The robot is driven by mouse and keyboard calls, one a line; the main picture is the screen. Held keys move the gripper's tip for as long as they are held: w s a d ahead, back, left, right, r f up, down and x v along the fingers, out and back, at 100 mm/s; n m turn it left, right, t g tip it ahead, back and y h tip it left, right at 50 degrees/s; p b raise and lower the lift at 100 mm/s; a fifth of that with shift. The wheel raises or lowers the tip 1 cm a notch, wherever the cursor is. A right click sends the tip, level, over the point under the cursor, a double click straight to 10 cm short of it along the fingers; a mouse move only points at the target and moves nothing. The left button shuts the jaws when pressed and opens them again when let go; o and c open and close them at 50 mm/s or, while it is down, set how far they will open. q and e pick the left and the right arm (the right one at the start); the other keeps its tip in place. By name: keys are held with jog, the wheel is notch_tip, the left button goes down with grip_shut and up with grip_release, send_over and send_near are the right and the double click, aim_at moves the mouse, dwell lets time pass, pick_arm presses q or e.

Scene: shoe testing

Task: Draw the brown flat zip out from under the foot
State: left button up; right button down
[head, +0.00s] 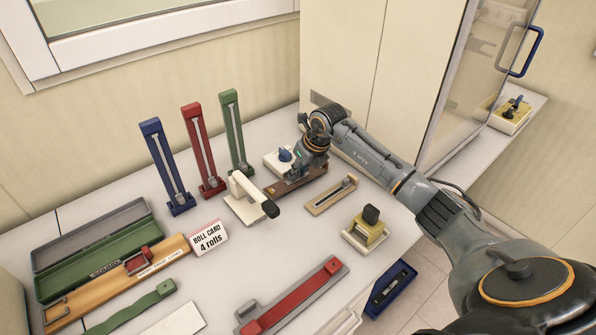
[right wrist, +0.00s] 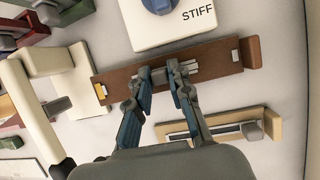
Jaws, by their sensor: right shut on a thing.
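The brown flat zip (head: 290,186) is a long dark brown board on the white table; it also shows in the right wrist view (right wrist: 118,85). It has a yellow mark at its left end and a raised block at its right end. My right gripper (right wrist: 165,74) comes down over its middle and is shut on its grey centre part. The cream press with the foot (head: 243,206) stands left of it, also in the right wrist view (right wrist: 28,100). The zip's left end lies at the press base; I cannot tell whether the foot covers any of it. My left gripper is not in view.
A white box marked STIFF with a blue knob (right wrist: 180,22) stands just behind the zip. A tan zip board (head: 330,197) lies just in front. Blue, red and green upright zips (head: 200,150) stand behind left. A yellow block device (head: 366,230) is at the front right.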

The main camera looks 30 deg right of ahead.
jog(key=shift+r+p, duration=1.8)
jog(key=shift+r, duration=1.2)
jog(key=shift+s+f, duration=0.1)
jog(key=shift+f, duration=0.05)
